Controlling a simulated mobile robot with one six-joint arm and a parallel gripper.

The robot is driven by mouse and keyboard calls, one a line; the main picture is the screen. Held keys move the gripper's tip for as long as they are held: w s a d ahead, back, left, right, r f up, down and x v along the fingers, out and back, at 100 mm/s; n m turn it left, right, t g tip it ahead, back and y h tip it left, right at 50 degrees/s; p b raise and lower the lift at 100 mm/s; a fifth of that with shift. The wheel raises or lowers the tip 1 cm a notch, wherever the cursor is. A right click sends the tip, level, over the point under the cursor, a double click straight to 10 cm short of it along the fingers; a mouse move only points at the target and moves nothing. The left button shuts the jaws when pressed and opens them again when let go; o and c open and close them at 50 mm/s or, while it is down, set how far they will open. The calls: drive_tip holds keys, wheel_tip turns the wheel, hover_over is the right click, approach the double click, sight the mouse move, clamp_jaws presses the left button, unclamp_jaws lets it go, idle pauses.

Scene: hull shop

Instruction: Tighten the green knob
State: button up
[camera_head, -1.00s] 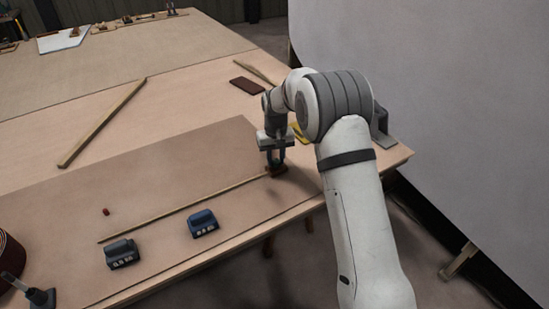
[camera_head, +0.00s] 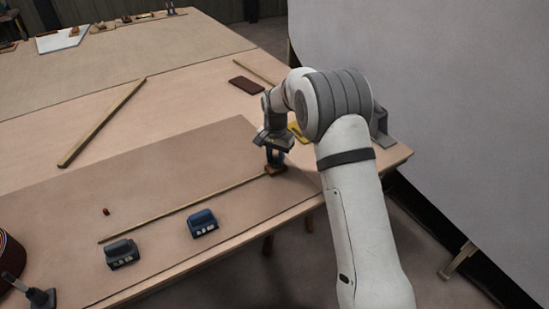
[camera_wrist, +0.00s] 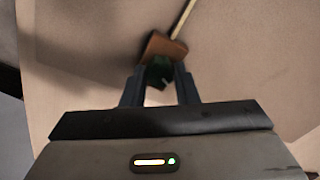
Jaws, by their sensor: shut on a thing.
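The green knob (camera_wrist: 159,74) shows in the wrist view between the two fingers of my gripper (camera_wrist: 160,84). It carries a small pale mark and sits against a brown wooden block (camera_wrist: 165,46). My gripper is shut on the knob. In the head view my gripper (camera_head: 275,160) points down at the block (camera_head: 276,170), at the right end of a long thin wooden strip (camera_head: 190,207). The knob is hidden by the fingers in the head view.
A small red piece (camera_head: 105,212) lies left of the strip. A dark red block (camera_head: 247,86) lies beyond my arm. The board's middle is clear.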

sight(276, 161)
drive_tip(key=shift+s+f, duration=0.2)
drive_tip(key=shift+s, duration=0.05)
idle(0.3)
drive_tip(key=o, duration=1)
drive_tip(key=shift+w+r, duration=0.1)
drive_tip(key=shift+r, duration=0.05)
drive_tip(key=shift+r, duration=3.9)
drive_tip(key=shift+r, duration=0.1)
